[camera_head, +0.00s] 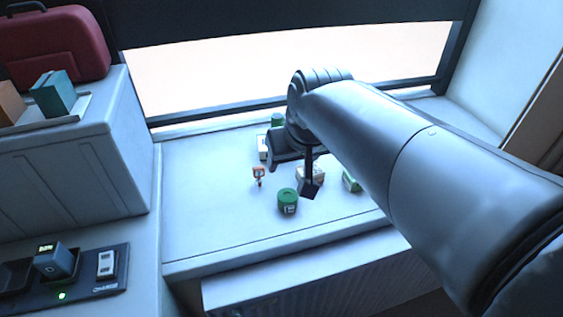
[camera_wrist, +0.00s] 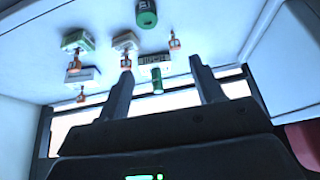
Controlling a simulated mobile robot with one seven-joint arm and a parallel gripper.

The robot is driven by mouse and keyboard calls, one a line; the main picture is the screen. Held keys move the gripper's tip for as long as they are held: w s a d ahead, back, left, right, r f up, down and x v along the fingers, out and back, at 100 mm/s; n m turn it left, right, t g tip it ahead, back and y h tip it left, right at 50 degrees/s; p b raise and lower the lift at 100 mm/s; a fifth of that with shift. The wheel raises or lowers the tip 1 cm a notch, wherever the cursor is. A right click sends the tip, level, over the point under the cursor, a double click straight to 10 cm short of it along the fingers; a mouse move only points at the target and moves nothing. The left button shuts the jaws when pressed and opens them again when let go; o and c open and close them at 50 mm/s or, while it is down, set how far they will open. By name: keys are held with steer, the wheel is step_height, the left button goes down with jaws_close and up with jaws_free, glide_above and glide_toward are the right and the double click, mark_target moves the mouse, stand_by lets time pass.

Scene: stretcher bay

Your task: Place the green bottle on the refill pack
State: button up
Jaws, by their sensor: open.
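A small green bottle (camera_wrist: 157,80) shows between my fingers in the wrist view; in the head view its green top (camera_head: 277,120) is at the back of the sill, partly hidden by my arm. A larger green jar (camera_head: 287,201) with a label stands nearer the front, also in the wrist view (camera_wrist: 146,14). Several small packs lie about: a white one (camera_head: 262,147), a beige one (camera_head: 310,175) and a green-white one (camera_head: 351,182). I cannot tell which is the refill pack. My gripper (camera_wrist: 161,66) is open and empty, above the sill.
Small orange-and-white bottles stand among the packs, one (camera_head: 258,176) left of my gripper. The window is behind. At left are a grey cabinet (camera_head: 85,150), a red case (camera_head: 52,45) and a charger dock (camera_head: 75,280). The left sill is clear.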

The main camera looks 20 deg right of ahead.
steer(key=s+f, duration=0.3)
steer(key=s, duration=0.5)
steer(key=shift+a+f, duration=0.15)
steer(key=shift+a, duration=0.25)
steer(key=shift+s, duration=0.1)
